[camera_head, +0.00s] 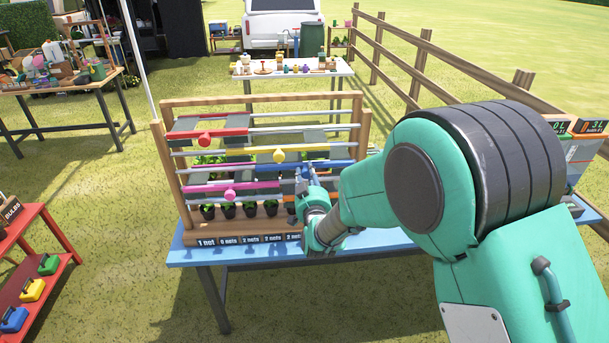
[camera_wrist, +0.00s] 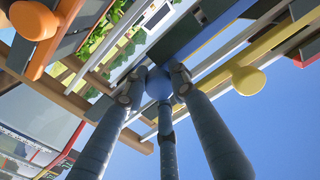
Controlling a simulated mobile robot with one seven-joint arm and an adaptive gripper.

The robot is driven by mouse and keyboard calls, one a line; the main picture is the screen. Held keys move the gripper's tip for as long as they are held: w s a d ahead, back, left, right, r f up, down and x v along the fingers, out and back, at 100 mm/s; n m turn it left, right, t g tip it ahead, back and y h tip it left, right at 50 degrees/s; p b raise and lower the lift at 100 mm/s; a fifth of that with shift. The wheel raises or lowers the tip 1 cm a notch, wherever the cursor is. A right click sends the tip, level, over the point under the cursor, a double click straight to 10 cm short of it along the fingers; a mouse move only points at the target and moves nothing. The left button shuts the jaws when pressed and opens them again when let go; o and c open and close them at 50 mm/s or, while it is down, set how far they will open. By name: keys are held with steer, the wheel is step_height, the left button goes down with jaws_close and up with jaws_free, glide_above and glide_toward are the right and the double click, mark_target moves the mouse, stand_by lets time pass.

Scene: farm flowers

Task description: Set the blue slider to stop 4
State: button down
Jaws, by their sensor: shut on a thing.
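A wooden frame (camera_head: 255,99) stands on a blue table and carries coloured sliders on rails. The blue slider (camera_head: 335,164) is on the third level down, toward the right side of the frame. Its round blue knob (camera_wrist: 158,84) sits between my dark fingers in the wrist view. My gripper (camera_head: 307,176) reaches the frame from the front and is shut on the blue knob (camera_wrist: 158,96). My gripper hides part of the blue slider in the head view. The stop marks of the blue slider cannot be made out.
Red (camera_head: 205,138), yellow (camera_head: 279,155) and pink (camera_head: 230,194) knobs sit on other rails close by. Potted plants (camera_head: 228,211) stand under the sliders, behind net labels (camera_head: 250,239). A wooden fence (camera_head: 420,66) runs at the right.

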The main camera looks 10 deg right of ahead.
steer(key=c, duration=1.4)
jaws_free()
steer(key=shift+d+f, duration=0.1)
steer(key=shift+d, duration=0.2)
steer(key=shift+o, duration=0.2)
steer(key=shift+s+a, duration=0.1)
steer(key=s, duration=1.1)
steer(key=shift+s, duration=0.4)
